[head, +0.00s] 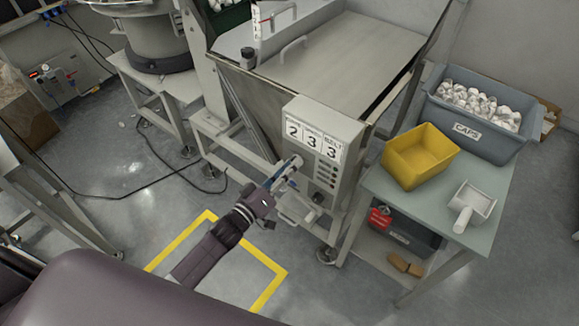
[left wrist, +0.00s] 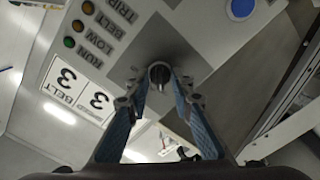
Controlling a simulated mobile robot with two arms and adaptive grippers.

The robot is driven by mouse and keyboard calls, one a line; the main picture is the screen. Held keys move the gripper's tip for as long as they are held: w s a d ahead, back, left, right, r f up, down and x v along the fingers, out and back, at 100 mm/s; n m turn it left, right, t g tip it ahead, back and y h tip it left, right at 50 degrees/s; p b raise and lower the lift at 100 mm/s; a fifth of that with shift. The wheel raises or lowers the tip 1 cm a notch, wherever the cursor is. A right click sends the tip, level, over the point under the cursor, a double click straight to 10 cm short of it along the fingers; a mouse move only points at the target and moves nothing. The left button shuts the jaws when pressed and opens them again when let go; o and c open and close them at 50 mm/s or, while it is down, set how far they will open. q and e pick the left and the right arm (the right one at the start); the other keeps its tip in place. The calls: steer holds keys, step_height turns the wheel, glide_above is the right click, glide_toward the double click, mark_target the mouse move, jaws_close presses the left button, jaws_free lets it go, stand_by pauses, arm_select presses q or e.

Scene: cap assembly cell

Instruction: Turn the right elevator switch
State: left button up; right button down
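The grey control box (head: 340,128) on the hopper frame has a panel of number displays and a column of small buttons. My left gripper (head: 292,168) reaches its lower front from the left. In the left wrist view, a small dark round switch knob (left wrist: 159,73) sits between the fingertips of my left gripper (left wrist: 160,88), one finger on each side. The fingertips are very close to it; whether they touch it is unclear. Which elevator switch this is cannot be read. In the head view the gripper hides the knob. My right gripper is not in view.
Indicator lights (left wrist: 75,26) and a blue button (left wrist: 240,8) are near the knob. Right of the box, a table (head: 385,196) holds a yellow bin (head: 420,155), a grey bin of caps (head: 470,140) and a scoop (head: 470,203). A yellow floor outline (head: 268,262) lies below my arm.

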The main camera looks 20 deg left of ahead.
arm_select(q)
jaws_close()
steer(key=shift+m+b, duration=0.9)
steer(key=shift+m, duration=8.1)
steer(key=o, duration=0.8)
jaws_free()
